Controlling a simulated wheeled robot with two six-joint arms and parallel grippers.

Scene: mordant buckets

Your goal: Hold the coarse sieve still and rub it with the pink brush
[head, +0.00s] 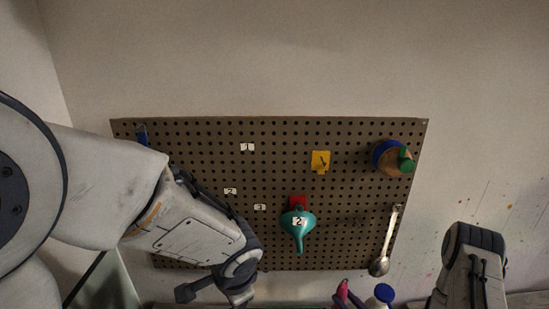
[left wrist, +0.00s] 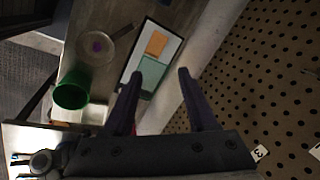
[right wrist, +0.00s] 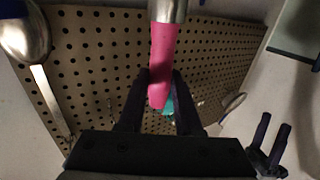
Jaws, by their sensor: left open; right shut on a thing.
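The pink brush shows in the right wrist view as a pink handle (right wrist: 162,55) with a metal collar above. My right gripper (right wrist: 161,80) is shut on this handle. A bit of pink (head: 342,288) shows at the bottom edge of the head view, where most of the right gripper is cut off. My left gripper (left wrist: 160,74) is open and empty beside the pegboard, above the worktop. A round see-through disc (left wrist: 97,47) with a handle and a purple spot lies on the worktop. I cannot tell if it is the coarse sieve.
The pegboard (head: 210,130) on the wall holds a teal funnel (head: 298,222), a metal spoon (head: 387,245) and a blue-rimmed round thing (head: 379,157). A green bucket (left wrist: 72,90) and a framed tray (left wrist: 150,60) stand in the left wrist view. A blue-topped thing (head: 384,292) is at the bottom edge.

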